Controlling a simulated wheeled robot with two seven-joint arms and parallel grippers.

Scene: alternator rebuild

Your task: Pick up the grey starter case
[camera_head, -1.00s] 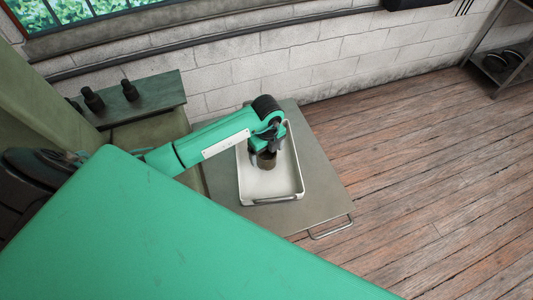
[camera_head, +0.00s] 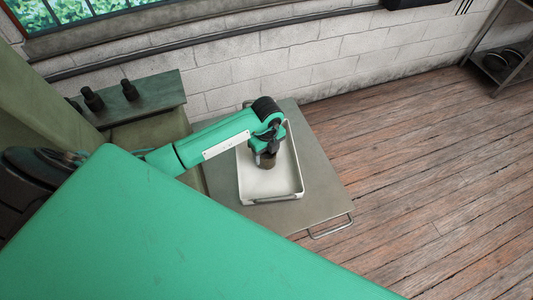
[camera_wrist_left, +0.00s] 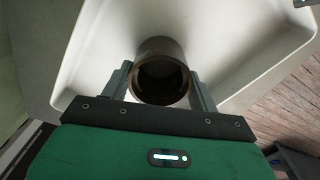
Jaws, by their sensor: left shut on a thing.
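The starter case (camera_head: 268,160) is a short, hollow cylinder, dark grey-brown, in the white tray (camera_head: 292,188). In the left wrist view the case (camera_wrist_left: 159,50) stands between the two fingers, its dark open end facing the camera. My left gripper (camera_head: 265,152) reaches down over the tray and is shut on the case; in the left wrist view its fingers (camera_wrist_left: 160,84) press on both sides of it. I cannot tell whether the case touches the tray floor. My right gripper is not in view.
The tray sits on a grey table (camera_head: 321,195) with a metal handle (camera_head: 330,228) at its edge. Two dark bottle-like parts (camera_head: 93,99) (camera_head: 130,90) stand on a green shelf at the left. A brick wall is behind; wooden floor is free at the right.

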